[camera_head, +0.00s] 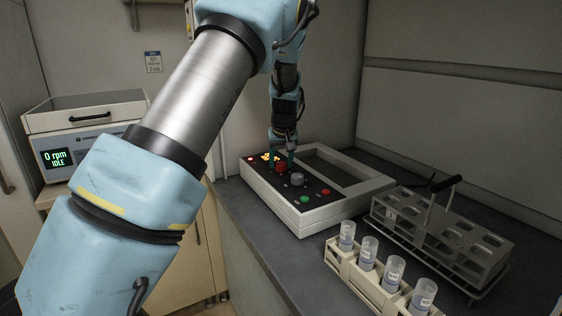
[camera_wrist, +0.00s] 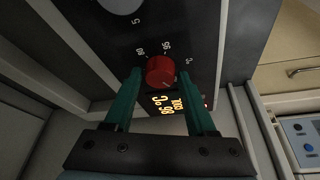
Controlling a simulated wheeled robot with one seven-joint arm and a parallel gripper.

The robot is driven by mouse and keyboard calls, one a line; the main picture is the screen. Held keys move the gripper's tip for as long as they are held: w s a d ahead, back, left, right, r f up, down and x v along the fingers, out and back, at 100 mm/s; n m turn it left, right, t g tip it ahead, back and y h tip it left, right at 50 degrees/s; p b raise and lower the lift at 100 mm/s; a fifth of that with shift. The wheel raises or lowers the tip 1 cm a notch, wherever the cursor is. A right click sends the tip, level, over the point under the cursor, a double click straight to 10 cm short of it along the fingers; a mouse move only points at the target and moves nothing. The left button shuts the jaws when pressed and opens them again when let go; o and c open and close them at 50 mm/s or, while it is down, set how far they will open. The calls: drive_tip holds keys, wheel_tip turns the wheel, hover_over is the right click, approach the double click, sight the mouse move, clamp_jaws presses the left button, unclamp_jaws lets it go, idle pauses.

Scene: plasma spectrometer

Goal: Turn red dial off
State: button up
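The red dial (camera_head: 281,169) is on the black face of the white control box (camera_head: 312,221) on the bench. In the wrist view the red dial (camera_wrist: 160,70) sits between the tips of my gripper's two green fingers (camera_wrist: 161,76). The fingers are apart, one on each side, with a narrow gap visible beside the dial; my gripper (camera_head: 283,160) is open and points down at the panel in the head view. A lit orange display (camera_wrist: 167,105) beside the dial shows a °C reading, and printed scale numbers surround the dial.
A grey knob (camera_head: 297,179), a green button (camera_head: 304,199) and a red button (camera_head: 325,192) are close by on the panel. A vial rack (camera_head: 341,263) and a grey metal rack (camera_head: 440,240) stand at right. A centrifuge (camera_head: 85,150) is at left.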

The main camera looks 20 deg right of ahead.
drive_tip(key=shift+o, duration=1.3)
drive_tip(key=b+v, duration=0.2)
drive_tip(key=v, duration=0.8)
drive_tip(key=shift+r+b, duration=0.35)
drive_tip(key=shift+r, duration=0.05)
drive_tip(key=shift+a, duration=0.1)
drive_tip(key=s+a+f+n+g, duration=0.1)
drive_tip(key=s+a+f, duration=0.15)
drive_tip(key=a, duration=0.65)
drive_tip(key=s+a+f+g, duration=0.1)
drive_tip(key=s+a+f, duration=0.15)
drive_tip(key=a, duration=0.65)
drive_tip(key=s+a+f, duration=0.3)
drive_tip(key=s+a, duration=0.4)
drive_tip(key=s, duration=0.1)
drive_tip(key=s+a+f+g, duration=0.1)
drive_tip(key=s+a+f, duration=0.2)
drive_tip(key=s+a, duration=0.3)
drive_tip(key=shift+s+a+f+y, duration=0.3)
drive_tip(key=shift+s+a+f, duration=0.1)
drive_tip(key=shift+s, duration=0.7)
